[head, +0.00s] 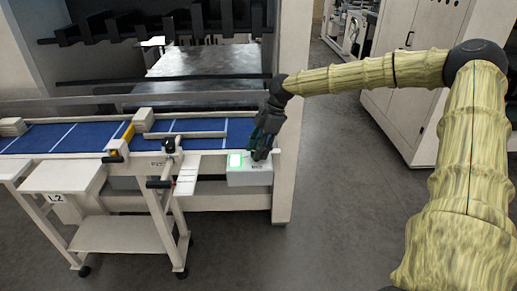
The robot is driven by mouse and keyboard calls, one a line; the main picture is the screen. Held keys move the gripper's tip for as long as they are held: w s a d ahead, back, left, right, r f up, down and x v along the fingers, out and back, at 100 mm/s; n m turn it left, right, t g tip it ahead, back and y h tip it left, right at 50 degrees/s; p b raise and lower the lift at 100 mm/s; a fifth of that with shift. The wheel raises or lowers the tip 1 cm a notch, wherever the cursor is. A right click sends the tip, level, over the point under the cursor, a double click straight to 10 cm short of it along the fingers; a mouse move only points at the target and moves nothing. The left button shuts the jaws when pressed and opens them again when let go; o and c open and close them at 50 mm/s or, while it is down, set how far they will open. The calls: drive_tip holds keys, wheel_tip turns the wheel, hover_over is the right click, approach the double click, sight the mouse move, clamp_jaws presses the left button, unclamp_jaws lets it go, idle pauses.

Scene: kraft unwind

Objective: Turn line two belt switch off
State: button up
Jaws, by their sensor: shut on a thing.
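A pale switch box (249,179) is mounted at the right end of the blue conveyor belt (80,134), beside the machine's upright.
A cart (110,235) on casters stands in front of the belt, with a handle and black knob (168,146) near the box. The machine's white upright (295,120) rises close behind my gripper. White cabinets (405,90) stand at the right. The grey floor between is clear.

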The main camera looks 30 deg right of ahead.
drive_tip(key=shift+r, duration=0.1)
drive_tip(key=m+t, duration=0.1)
drive_tip(key=m, duration=0.2)
drive_tip(key=shift+h+p, duration=0.3)
drive_tip(key=m+t, duration=0.1)
drive_tip(key=m, duration=0.3)
drive_tip(key=shift+s+a+h, duration=0.1)
drive_tip(key=shift+h, duration=0.3)
drive_tip(key=m+t+h+b, duration=0.1)
drive_tip(key=m, duration=0.2)
drive_tip(key=shift+a+r+m+t+h+b, duration=0.1)
drive_tip(key=shift+m+t+h+b, duration=0.15)
drive_tip(key=shift+m, duration=0.65)
drive_tip(key=shift+a+m+t+h+b, duration=0.15)
drive_tip(key=shift+m+h, duration=0.1)
drive_tip(key=shift+m, duration=0.65)
drive_tip(key=shift+d, duration=0.15)
drive_tip(key=o, duration=1)
drive_tip(key=shift+s, duration=0.15)
